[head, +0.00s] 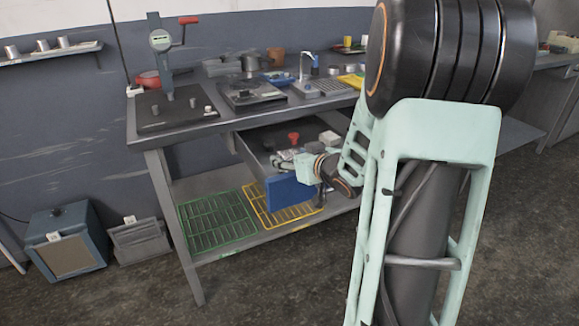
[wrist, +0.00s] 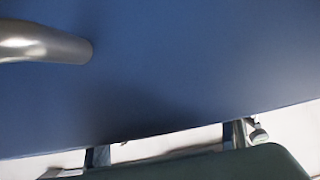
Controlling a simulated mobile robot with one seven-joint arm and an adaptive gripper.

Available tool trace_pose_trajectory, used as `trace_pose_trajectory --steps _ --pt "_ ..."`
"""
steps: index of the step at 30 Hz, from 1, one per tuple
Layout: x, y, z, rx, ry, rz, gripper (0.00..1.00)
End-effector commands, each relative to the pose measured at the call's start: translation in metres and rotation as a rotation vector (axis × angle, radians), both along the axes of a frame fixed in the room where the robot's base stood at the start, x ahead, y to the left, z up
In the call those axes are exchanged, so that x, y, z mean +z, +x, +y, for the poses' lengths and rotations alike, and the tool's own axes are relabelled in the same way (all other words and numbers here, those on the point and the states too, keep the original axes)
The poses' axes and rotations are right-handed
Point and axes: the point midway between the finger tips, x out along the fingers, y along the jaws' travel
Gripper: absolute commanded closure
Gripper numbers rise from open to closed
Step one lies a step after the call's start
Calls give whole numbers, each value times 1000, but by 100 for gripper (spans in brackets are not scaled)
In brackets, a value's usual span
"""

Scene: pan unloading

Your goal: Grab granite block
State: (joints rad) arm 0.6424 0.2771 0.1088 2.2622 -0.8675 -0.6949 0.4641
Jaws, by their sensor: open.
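I cannot pick out the granite block with certainty. Several small items lie in the open drawer (head: 256,146) under the bench top, including a pale grey one (head: 328,137), too small to identify. My gripper (head: 284,161) is at the drawer, near its blue front (head: 290,193), and my arm hides part of the drawer. In the wrist view a blue panel (wrist: 200,70) fills most of the picture, with a grey handle (wrist: 45,45) at upper left. My gripper is open, and I see nothing held in it.
A green grid (head: 215,220) and a yellow grid (head: 275,215) lie on the lower shelf. A blue box (head: 68,240) stands on the floor.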

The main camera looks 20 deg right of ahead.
Motion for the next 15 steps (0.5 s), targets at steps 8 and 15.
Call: trace_pose_trajectory --steps 8,15 --pt "1 0 0 0 0 0 57" --pt "0 -1 0 0 0 0 84"
